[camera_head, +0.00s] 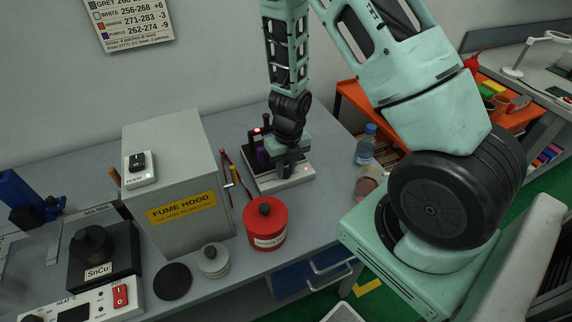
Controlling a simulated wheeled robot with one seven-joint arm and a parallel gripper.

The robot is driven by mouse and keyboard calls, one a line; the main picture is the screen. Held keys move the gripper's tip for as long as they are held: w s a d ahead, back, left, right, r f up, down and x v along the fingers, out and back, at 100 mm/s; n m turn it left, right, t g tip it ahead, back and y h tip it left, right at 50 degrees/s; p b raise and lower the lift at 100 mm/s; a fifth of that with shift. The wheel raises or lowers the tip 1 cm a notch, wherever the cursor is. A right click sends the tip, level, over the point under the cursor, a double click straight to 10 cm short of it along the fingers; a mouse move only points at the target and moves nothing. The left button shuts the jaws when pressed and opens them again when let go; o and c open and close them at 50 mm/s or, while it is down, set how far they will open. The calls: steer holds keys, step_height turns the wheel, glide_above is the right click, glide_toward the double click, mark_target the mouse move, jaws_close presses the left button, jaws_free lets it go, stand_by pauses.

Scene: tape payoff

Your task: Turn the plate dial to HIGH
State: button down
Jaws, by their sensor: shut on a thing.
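The plate (298,181) is a low white-grey unit on the bench behind the red canister. A red light glows on the dark upright parts at its back, and a small purple item stands there. My gripper (286,174) reaches down from above to the plate's front right part. Its jaws are shut on the plate dial, which they and the wrist mostly hide. I cannot read the dial's setting or the HIGH mark from here.
A grey fume hood box (170,165) stands left of the plate, with thin red tools between them. A red canister (265,224) stands in front. A water bottle (366,144) and a jar (366,184) stand to the right. A solder pot (97,262) is at the lower left.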

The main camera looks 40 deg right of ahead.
mark_target(289, 170)
steer(key=shift+m, duration=1.3)
steer(key=shift+p, duration=0.3)
steer(key=c, duration=1.2)
jaws_free()
steer(key=shift+c, duration=0.2)
step_height(289, 170, up, 17)
steer(key=p, duration=0.7)
steer(key=shift+s+d+r+p, duration=0.2)
steer(key=shift+d+p, duration=0.2)
